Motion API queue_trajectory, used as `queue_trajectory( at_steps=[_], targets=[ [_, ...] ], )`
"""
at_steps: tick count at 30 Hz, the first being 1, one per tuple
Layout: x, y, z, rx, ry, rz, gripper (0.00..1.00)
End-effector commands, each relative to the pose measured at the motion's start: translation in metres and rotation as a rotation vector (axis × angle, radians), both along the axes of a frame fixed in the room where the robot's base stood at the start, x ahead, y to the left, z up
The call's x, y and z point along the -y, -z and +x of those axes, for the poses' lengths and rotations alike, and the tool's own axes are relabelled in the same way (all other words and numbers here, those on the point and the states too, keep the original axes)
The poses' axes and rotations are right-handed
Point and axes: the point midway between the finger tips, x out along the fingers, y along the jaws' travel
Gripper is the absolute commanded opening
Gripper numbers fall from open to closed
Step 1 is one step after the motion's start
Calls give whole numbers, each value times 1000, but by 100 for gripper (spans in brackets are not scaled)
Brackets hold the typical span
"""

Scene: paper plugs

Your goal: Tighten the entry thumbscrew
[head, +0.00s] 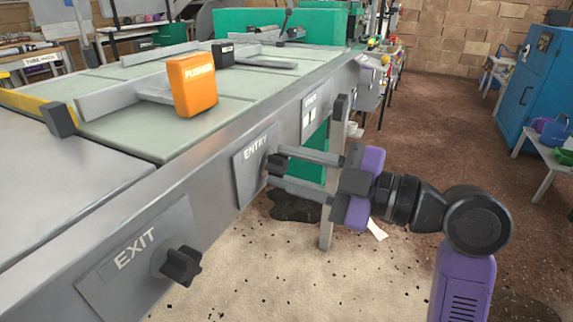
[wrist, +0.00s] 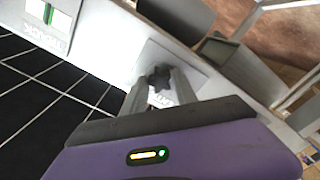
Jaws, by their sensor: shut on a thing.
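The entry thumbscrew (head: 276,164) is a small black star-shaped knob on the grey plate marked ENTRY (head: 243,170), on the side of the machine. My gripper (head: 282,170) has its two grey fingers reaching left to this knob, one above and one below, and is shut on it. In the wrist view the dark knob (wrist: 159,77) sits between the fingertips (wrist: 158,88), partly hidden by them. The exit thumbscrew (head: 180,265), a black star knob, is on the plate marked EXIT (head: 125,270) at the lower left, apart from my gripper.
An orange block marked PUSHER (head: 192,84) stands on the machine's table top (head: 120,135). A dark puddle (head: 297,207) lies on the floor below. A blue cabinet (head: 538,80) is at the far right. The floor at front is open.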

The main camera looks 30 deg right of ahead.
Motion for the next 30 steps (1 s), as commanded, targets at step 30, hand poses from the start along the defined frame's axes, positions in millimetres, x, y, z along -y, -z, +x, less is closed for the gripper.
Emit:
queue_trajectory(
  at_steps=[30],
  targets=[
    [0,-2,0,-268,-1,460,0]
  ],
)
